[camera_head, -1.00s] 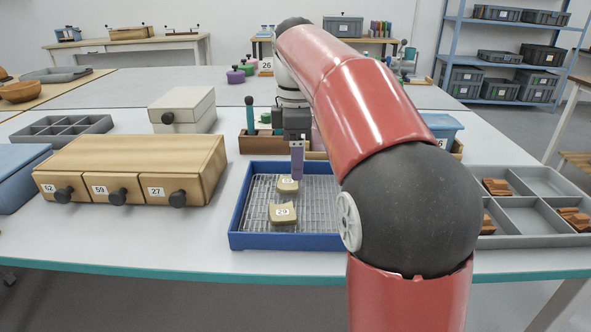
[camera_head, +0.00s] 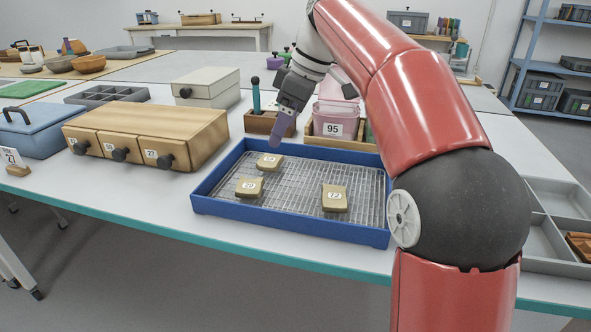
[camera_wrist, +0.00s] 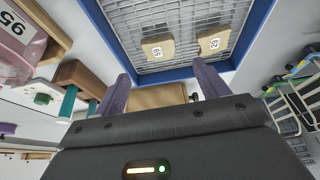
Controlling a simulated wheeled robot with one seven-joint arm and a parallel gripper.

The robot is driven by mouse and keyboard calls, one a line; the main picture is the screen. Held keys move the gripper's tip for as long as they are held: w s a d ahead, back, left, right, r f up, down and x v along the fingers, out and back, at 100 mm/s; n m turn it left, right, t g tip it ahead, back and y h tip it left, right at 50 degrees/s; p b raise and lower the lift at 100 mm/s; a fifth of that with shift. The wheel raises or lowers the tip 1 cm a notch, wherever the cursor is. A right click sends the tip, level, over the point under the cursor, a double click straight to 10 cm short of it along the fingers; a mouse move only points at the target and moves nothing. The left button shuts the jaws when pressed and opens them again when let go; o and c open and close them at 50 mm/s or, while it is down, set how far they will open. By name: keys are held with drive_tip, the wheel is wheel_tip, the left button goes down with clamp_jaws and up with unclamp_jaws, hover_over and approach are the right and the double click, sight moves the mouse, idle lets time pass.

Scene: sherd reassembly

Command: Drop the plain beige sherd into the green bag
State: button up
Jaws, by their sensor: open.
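Three beige sherds lie apart on the wire rack of a blue tray (camera_head: 290,231): a back one (camera_head: 268,162), a front-left one (camera_head: 249,188) and a right one (camera_head: 335,198). Each bears a white number label; the right one reads 72. Two sherds show in the wrist view, a left one (camera_wrist: 158,49) and a right one (camera_wrist: 214,41). My gripper (camera_head: 281,130) is tilted above the tray's back edge, behind the back sherd. Its purple fingers (camera_wrist: 161,85) are spread and empty in the wrist view. I cannot make out a green bag.
A pink container (camera_head: 336,112) labelled 95 and a wooden block with upright tools (camera_head: 268,122) stand behind the tray. A wooden drawer unit (camera_head: 150,125) stands left. A grey divided tray (camera_head: 545,235) lies right.

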sight(269, 160)
drive_tip(key=b+x, duration=0.1)
drive_tip(key=x, duration=0.7)
drive_tip(key=shift+b, duration=0.4)
drive_tip(key=shift+c, duration=0.2)
drive_tip(key=shift+r, duration=0.1)
drive_tip(key=c, duration=1.1)
wheel_tip(269, 160, up, 20)
drive_tip(key=p, duration=0.7)
